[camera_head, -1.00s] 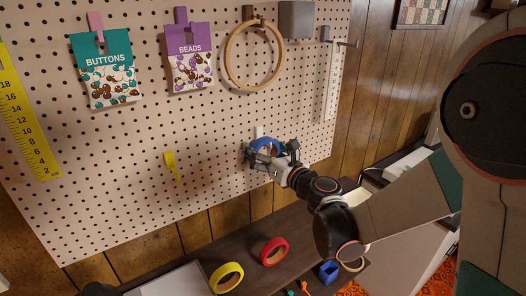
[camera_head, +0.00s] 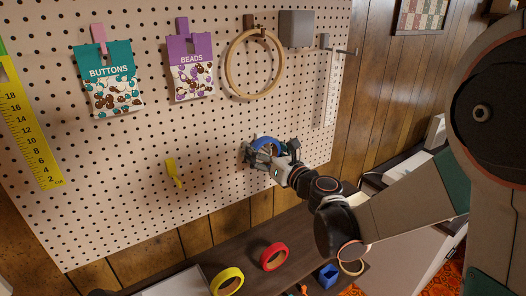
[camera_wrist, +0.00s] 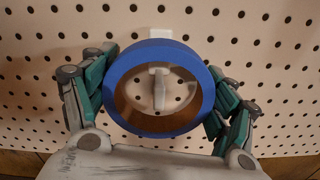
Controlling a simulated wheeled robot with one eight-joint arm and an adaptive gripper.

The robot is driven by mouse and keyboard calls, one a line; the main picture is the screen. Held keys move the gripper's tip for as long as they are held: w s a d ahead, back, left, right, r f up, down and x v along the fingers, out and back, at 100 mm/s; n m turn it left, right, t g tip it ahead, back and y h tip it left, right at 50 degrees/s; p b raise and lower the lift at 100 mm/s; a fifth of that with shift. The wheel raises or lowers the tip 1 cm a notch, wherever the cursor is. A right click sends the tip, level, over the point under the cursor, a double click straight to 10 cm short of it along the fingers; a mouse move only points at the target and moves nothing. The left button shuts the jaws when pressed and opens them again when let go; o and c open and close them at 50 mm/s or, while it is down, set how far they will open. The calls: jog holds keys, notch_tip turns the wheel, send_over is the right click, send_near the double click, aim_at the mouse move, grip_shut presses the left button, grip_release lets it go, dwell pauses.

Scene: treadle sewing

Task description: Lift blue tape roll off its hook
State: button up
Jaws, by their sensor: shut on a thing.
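The blue tape roll (camera_head: 264,142) is at the lower right of the pegboard in the head view. In the wrist view the roll (camera_wrist: 160,50) faces me as a ring with a brown inside. My gripper (camera_head: 270,151) is shut on the roll; in the wrist view its green-padded fingers (camera_wrist: 160,72) press the ring's left and right outer sides. The white hook (camera_wrist: 158,90) shows through the ring's opening, and its backing (camera_wrist: 160,33) shows just above the rim. The ring is still around the hook; its depth along the prong is hard to tell.
An empty yellow hook (camera_head: 173,172) is to the left on the pegboard (camera_head: 215,130). Buttons (camera_head: 110,85) and beads (camera_head: 191,70) packets and an embroidery hoop (camera_head: 233,80) hang above. Yellow (camera_head: 228,281) and red (camera_head: 274,256) tape rolls stand on the shelf below.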

jog(key=shift+s+d, duration=0.1)
jog(key=shift+s, duration=0.05)
jog(key=v, duration=0.9)
jog(key=shift+s+d, duration=0.2)
jog(key=shift+s, duration=0.05)
dwell(1.3)
